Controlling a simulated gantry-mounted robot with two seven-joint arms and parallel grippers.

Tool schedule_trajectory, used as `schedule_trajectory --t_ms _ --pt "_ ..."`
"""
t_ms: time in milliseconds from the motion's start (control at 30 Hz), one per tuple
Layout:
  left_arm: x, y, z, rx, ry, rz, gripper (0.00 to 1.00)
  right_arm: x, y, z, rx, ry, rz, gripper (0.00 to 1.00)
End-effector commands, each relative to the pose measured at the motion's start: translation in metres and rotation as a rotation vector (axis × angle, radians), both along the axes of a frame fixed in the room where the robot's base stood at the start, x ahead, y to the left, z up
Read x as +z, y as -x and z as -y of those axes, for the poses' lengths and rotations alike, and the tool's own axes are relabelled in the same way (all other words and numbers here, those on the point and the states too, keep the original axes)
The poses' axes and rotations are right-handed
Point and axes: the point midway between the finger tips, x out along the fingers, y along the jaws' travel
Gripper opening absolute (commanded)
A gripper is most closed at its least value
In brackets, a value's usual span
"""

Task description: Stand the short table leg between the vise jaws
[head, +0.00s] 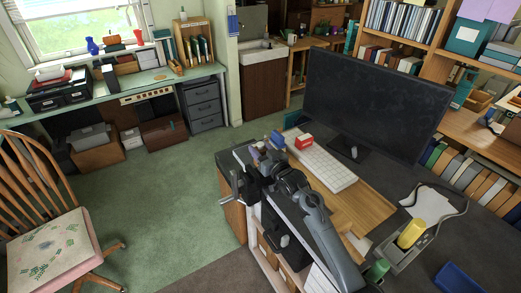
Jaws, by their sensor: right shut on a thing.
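My right gripper (269,160) is at the near left corner of the desk, at the end of my grey arm that comes in from the bottom. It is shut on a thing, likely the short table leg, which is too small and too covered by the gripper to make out. The dark vise (239,187) is clamped at the desk's left edge, with its crank handle on the left. The gripper is right at the vise's top. The jaws are mostly hidden, so I cannot tell whether the leg is between them. My left gripper is not in view.
A large dark monitor (372,105) stands farther back. A yellow cylinder (411,233) in a grey caddy is at the right. Green floor is open left of the desk.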

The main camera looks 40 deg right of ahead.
Motion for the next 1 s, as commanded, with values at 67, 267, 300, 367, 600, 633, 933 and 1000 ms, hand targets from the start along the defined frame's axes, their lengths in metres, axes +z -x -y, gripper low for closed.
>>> schedule_trajectory --t_ms 67,267,300,367,600,633,933,1000 --pt "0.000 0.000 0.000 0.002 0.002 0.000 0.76 0.000 0.000 0.000 0.000 0.000 0.001 0.08" --pt "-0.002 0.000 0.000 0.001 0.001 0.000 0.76 -0.003 0.000 0.000 0.000 0.000 0.001 0.08" --pt "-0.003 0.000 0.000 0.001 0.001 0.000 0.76 -0.004 0.000 0.000 0.000 0.000 0.001 0.08" --pt "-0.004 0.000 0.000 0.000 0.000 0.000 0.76 -0.006 0.000 0.000 0.000 0.000 0.001 0.08" --pt "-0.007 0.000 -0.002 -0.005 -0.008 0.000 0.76 -0.012 0.000 0.000 0.000 0.000 0.001 0.08" --pt "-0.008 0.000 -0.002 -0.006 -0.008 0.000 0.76 -0.012 0.000 0.000 0.000 0.000 0.001 0.08" --pt "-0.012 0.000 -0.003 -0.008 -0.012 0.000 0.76 -0.020 0.000 0.000 0.000 0.000 0.001 0.08" --pt "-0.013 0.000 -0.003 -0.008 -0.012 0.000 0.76 -0.022 0.000 0.000 0.000 0.000 0.001 0.08"
